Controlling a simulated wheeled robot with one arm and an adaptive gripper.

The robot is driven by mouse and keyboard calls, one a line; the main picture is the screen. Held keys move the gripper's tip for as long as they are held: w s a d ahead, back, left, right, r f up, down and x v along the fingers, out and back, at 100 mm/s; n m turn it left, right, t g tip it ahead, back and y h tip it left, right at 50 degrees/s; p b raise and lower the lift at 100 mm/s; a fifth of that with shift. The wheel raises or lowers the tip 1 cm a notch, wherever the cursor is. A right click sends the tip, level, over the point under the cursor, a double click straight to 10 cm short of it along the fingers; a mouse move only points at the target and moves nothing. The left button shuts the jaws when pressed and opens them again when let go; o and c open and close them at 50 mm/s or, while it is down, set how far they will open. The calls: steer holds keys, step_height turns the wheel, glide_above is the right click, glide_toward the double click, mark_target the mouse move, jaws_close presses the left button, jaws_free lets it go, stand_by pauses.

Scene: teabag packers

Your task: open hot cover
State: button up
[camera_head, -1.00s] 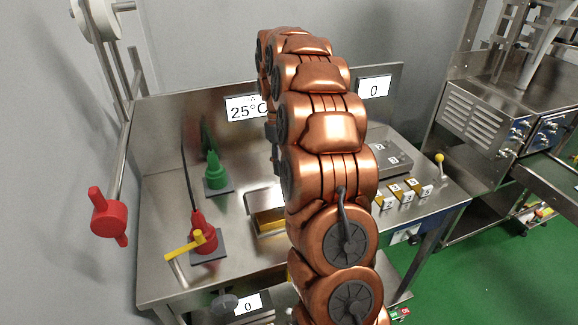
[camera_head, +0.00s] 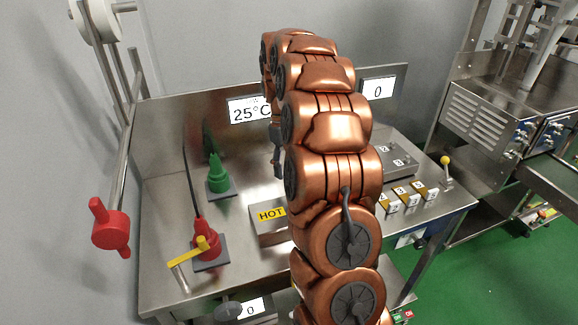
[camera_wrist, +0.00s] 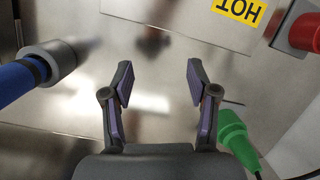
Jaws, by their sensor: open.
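The hot cover (camera_head: 267,228) is a metal lid with a yellow HOT label (camera_head: 271,214). It lies flat on its box on the steel bench, left of my arm, which hides its right part. In the wrist view the label (camera_wrist: 240,10) shows upside down at the top edge, on the metal cover (camera_wrist: 165,12). My gripper (camera_wrist: 158,82) is open and empty above the bench, with the cover beyond its fingertips. No contact shows. In the head view my arm hides most of the gripper.
A blue handle (camera_wrist: 22,80) shows at left in the wrist view. Displays (camera_head: 250,111) are on the back panel. Numbered blocks (camera_head: 401,193) are at right.

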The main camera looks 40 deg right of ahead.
steer(key=shift+r, duration=0.1)
steer(key=v, duration=0.7)
stand_by(0.4)
steer(key=shift+w+r, duration=0.1)
stand_by(0.4)
